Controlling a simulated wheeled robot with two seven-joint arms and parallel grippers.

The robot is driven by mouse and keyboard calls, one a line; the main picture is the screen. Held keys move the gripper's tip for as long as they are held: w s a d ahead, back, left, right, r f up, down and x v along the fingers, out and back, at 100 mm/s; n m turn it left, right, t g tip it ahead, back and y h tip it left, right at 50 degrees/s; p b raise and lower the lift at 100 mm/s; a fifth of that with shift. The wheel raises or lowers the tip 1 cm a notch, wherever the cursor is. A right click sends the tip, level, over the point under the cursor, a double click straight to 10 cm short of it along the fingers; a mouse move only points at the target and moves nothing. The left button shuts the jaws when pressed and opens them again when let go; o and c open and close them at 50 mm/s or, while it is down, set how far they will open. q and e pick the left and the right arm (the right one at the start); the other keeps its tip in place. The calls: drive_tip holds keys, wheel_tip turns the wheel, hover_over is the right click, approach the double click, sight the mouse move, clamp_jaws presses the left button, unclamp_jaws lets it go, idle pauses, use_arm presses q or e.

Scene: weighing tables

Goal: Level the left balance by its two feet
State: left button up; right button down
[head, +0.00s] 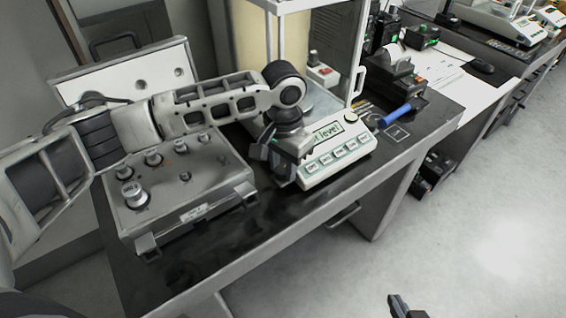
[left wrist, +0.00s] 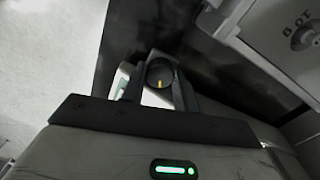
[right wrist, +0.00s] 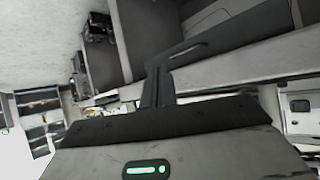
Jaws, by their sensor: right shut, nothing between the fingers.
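The left balance (head: 335,160) is white, with a glass shield above, front buttons and a green display (head: 328,132). The display reads "level!" after a partly hidden first word. My left gripper (head: 284,172) points down at the balance's front left corner. In the left wrist view, a round black foot knob (left wrist: 160,72) with a yellow mark lies between its fingertips (left wrist: 161,80); I cannot tell whether they press on it. The other foot cannot be made out. My right gripper (head: 398,304) is shut and empty, low over the floor; its fingers (right wrist: 158,85) meet in the right wrist view.
A grey box with several metal knobs (head: 185,185) stands left of the balance, under my left arm. A blue-handled tool (head: 395,115) and a black device (head: 385,80) lie to the right. The dark table's front edge (head: 300,235) is clear.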

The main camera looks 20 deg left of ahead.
sight(283, 170)
use_arm(q)
drive_tip(key=shift+r+m+p, duration=0.4)
drive_tip(key=shift+m+p, duration=0.3)
drive_tip(key=shift+p, duration=0.55)
drive_tip(key=shift+f+m+p, duration=0.1)
drive_tip(key=shift+m+p, duration=0.35)
drive_tip(key=shift+m, duration=0.05)
drive_tip(key=shift+f, duration=0.1)
drive_tip(key=shift+f+m, duration=0.15)
drive_tip(key=shift+m, duration=0.15)
drive_tip(key=o, duration=0.7)
use_arm(e)
drive_tip(key=shift+s+d+r, duration=0.3)
drive_tip(key=shift+d+r, duration=0.1)
drive_tip(key=shift+r, duration=0.35)
use_arm(q)
wheel_tip(283, 170, up, 16)
use_arm(e)
drive_tip(key=shift+a+f, duration=0.1)
use_arm(q)
drive_tip(key=shift+f, duration=0.1)
